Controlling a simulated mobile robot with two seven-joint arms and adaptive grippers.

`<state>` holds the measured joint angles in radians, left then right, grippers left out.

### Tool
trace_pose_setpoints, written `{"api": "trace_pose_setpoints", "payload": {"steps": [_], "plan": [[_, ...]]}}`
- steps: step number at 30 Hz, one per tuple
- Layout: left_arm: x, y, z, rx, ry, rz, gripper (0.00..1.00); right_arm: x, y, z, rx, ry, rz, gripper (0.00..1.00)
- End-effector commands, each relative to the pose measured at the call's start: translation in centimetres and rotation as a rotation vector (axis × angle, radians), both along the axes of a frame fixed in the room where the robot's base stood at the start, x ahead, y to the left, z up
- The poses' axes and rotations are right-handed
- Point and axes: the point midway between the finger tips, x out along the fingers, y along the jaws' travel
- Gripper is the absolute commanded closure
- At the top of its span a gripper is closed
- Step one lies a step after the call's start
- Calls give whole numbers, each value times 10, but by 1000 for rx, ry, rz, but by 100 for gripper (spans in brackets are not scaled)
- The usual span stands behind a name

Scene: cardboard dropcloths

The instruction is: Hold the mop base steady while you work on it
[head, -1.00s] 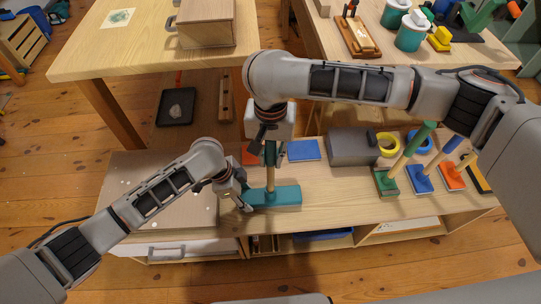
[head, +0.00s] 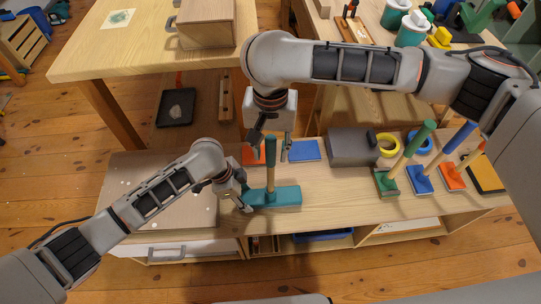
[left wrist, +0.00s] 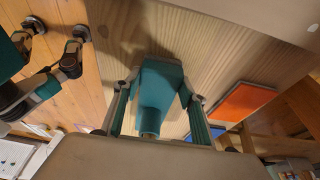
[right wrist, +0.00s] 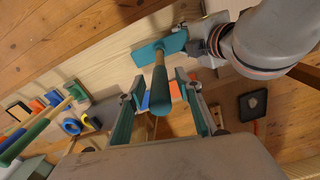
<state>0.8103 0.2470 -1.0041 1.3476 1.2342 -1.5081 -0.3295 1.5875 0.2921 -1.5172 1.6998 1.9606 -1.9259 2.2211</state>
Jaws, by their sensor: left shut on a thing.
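The teal mop base (head: 285,197) lies on the low wooden bench, its handle (head: 271,152) standing upright with a teal grip over bare wood. My left gripper (head: 240,200) is shut on the base's left end; in the left wrist view (left wrist: 158,88) the base sits between the fingers. My right gripper (head: 271,138) is open around or just above the handle's top. In the right wrist view, the handle (right wrist: 160,92) shows between its spread fingers (right wrist: 160,108), with visible gaps on both sides. Whether the fingertips pass below the handle's top is unclear.
An orange pad (head: 252,155) and a blue pad (head: 304,150) lie behind the base. A grey box (head: 353,148), yellow and blue tape rolls and several small mops (head: 386,183) stand to the right. A taller table (head: 90,60) rises behind. The bench's front right is clear.

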Motion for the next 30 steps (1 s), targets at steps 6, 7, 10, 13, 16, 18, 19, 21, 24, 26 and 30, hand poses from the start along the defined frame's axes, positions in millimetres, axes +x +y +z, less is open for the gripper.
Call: {"api": "trace_pose_setpoints", "payload": {"steps": [6,7,10,13,16,18,19,21,24,26,30], "plan": [[0,0,-1,0,1,1,78,1,0,46,-1,-5,0,65],[0,0,-1,0,1,1,78,1,0,51,-1,-4,0,65],[0,0,-1,0,1,1,78,1,0,67,-2,-3,-1,65],[0,0,-1,0,1,1,78,0,0,78,0,-1,-1,65],[0,0,0,0,1,1,78,0,0,84,-1,0,-1,65],[0,0,0,0,1,1,78,0,0,86,-1,1,-1,65],[0,0,0,0,1,1,78,0,0,87,-1,2,-1,65],[0,0,0,0,1,1,78,-1,0,87,-1,2,-1,65],[0,0,0,0,1,1,78,-1,0,87,-1,2,-1,65],[0,0,0,0,1,1,78,-1,0,87,-1,2,-1,65],[0,0,0,0,1,1,54,0,0,87,-1,2,-1,65]]}}
